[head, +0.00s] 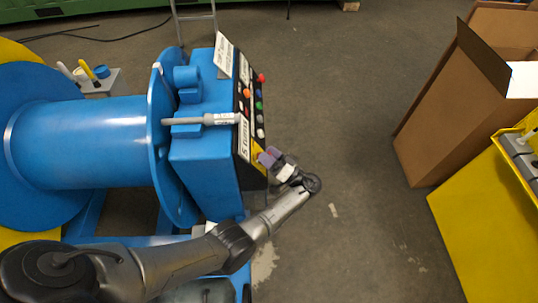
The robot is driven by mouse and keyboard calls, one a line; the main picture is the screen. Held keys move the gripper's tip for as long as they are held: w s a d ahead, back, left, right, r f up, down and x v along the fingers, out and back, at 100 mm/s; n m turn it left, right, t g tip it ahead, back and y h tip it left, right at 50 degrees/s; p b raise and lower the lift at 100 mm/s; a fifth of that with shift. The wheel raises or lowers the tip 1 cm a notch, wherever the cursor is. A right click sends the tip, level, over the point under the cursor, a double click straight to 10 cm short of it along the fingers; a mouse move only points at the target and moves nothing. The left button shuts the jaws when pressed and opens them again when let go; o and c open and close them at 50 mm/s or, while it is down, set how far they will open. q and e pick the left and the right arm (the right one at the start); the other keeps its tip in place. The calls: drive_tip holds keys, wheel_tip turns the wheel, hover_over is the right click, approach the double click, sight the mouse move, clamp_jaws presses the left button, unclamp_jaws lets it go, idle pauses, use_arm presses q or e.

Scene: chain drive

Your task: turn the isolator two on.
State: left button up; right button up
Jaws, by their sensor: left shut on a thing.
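The control panel (246,95) is on the right face of a blue machine (205,160) and is seen at a steep angle. A yellow isolator plate (257,163) sits at its near lower end, below the buttons. My left gripper (267,157) is at this plate, its fingers shut on the isolator's knob. The fingers largely hide the knob, so its on or off position cannot be told. The number of this isolator is not readable. My right gripper is not in view.
Several coloured buttons (259,105) line the panel above the isolator. A grey rod-like part (205,120) lies across the machine top. A cardboard box (440,120) and a yellow cabinet (470,230) stand at right. Floor (350,100) between is clear.

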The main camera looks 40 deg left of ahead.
use_arm(q)
drive_tip(key=shift+c, duration=0.5)
drive_tip(key=shift+r+m+t+p, duration=0.25)
drive_tip(key=shift+m+t+p, duration=0.35)
drive_tip(key=shift+m+p, duration=0.15)
drive_tip(key=m+t+h+p, duration=0.1)
drive_tip(key=m+h+p, duration=0.3)
drive_tip(key=p, duration=0.2)
drive_tip(key=m+t+h+p, duration=0.2)
drive_tip(key=m+h+p, duration=0.2)
drive_tip(key=p, duration=0.3)
drive_tip(key=m+t+h+p, duration=0.2)
drive_tip(key=m+h+p, duration=0.2)
drive_tip(key=p, duration=0.3)
drive_tip(key=shift+r+m, duration=0.25)
drive_tip(key=shift+f+m+g+h+p, duration=0.3)
drive_tip(key=shift+m+h+p, duration=0.4)
drive_tip(key=shift+h+p, duration=0.55)
drive_tip(key=o, duration=0.9)
drive_tip(key=shift+o, duration=0.2)
